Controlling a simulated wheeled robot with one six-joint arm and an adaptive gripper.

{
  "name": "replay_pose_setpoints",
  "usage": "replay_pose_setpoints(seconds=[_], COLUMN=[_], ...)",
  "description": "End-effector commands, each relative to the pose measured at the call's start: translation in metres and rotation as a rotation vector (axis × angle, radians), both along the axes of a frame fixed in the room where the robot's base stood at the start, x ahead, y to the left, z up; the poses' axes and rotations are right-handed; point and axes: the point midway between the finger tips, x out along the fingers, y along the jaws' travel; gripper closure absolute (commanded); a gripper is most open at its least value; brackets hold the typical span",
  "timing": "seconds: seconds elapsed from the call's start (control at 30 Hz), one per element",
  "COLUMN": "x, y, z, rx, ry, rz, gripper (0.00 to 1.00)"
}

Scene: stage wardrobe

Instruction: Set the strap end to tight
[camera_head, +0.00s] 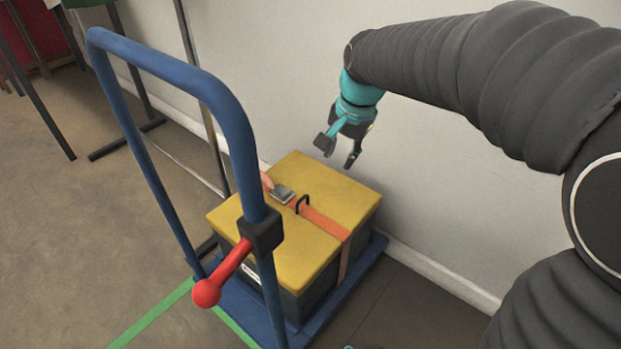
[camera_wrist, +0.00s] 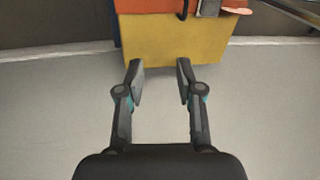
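An orange strap (camera_head: 325,223) runs across the yellow lid (camera_head: 300,172) of a dark box and down its side. It passes a metal buckle (camera_head: 282,193) and a thin black loop (camera_head: 302,203). The strap end (camera_head: 267,181), a short pinkish-orange tab, sticks out beyond the buckle and is partly hidden by the blue handle. In the wrist view the strap end (camera_wrist: 238,11) shows at the top edge, right of the buckle (camera_wrist: 209,8). My gripper (camera_head: 338,152) is open and empty above the lid's wall side, apart from the strap; its fingers (camera_wrist: 160,68) also show in the wrist view.
The box stands on a blue trolley whose tall hoop handle (camera_head: 235,115) rises in front left, with a red-knobbed lever (camera_head: 207,292) on it. A pale wall (camera_head: 440,180) stands close behind. Dark metal stands (camera_head: 40,85) are at far left. Open floor lies left.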

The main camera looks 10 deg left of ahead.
Motion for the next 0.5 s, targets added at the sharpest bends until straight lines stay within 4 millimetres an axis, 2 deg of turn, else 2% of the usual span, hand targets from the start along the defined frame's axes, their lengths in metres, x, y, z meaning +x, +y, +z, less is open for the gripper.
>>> replay_pose_setpoints(seconds=[0.03, 0.2, 0.3, 0.5], x=[0.009, 0.028, 0.033, 0.036], y=[0.015, 0.05, 0.06, 0.066], z=[-0.016, -0.042, -0.05, -0.065], rx=[0.005, 0.017, 0.021, 0.022], ry=[0.024, 0.075, 0.091, 0.1], rz=[-0.015, -0.071, -0.089, -0.1], gripper=[0.64, 0.64, 0.64, 0.64])
